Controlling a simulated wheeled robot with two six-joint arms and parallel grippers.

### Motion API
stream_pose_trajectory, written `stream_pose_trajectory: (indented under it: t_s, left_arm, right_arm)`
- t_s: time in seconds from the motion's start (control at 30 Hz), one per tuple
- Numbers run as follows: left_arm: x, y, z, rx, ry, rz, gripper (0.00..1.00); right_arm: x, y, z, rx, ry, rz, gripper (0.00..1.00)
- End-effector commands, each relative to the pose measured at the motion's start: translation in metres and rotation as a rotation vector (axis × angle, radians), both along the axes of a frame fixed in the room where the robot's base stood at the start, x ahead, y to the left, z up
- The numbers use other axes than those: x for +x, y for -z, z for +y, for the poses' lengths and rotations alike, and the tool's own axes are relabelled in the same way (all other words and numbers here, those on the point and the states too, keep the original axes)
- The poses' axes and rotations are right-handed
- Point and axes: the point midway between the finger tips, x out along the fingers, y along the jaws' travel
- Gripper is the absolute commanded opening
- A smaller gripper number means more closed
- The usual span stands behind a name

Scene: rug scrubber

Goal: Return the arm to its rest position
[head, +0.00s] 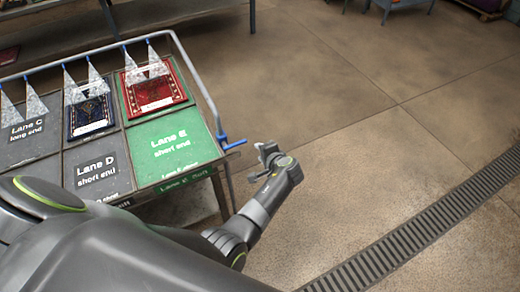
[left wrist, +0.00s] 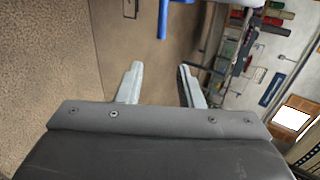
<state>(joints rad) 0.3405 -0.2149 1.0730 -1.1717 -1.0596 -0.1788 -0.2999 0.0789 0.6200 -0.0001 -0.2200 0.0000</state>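My left arm reaches across the lower part of the head view. My left gripper (head: 264,162) is beside the right end of the washing table, close to a blue valve handle (head: 232,144). In the left wrist view the two fingers of the left gripper (left wrist: 160,85) stand apart with nothing between them. The blue handle also shows in the left wrist view (left wrist: 163,20), beyond the fingertips and apart from them. My right gripper is not in view.
The table carries a green Lane E panel (head: 172,150), a grey Lane D panel (head: 97,172), a red rug (head: 155,88) and a dark blue rug (head: 91,116). A grey pipe (head: 197,78) with spray nozzles runs above. Open floor and a drain grate (head: 420,235) lie right.

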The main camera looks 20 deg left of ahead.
Motion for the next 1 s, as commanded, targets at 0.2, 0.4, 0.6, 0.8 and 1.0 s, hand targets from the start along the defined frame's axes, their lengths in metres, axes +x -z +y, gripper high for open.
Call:
stream_pose_trajectory:
  t_s: [0.2,0.4,0.6,0.8,1.0]
  left_arm:
    - [0.0,0.0,0.0,0.0,0.0,0.0,0.34]
    - [0.0,0.0,0.0,0.0,0.0,0.0,0.34]
    - [-0.016,0.037,0.004,-0.047,0.008,0.036,0.34]
    - [-0.087,0.156,0.015,-0.246,0.0,0.148,0.34]
    - [-0.193,0.268,0.027,-0.489,-0.09,0.235,0.34]
  right_arm:
    - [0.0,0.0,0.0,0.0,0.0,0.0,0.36]
    - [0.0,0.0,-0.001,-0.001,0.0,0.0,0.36]
    - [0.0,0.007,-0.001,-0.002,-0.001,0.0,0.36]
    - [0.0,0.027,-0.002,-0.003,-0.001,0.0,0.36]
    - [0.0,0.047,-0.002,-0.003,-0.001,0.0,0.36]
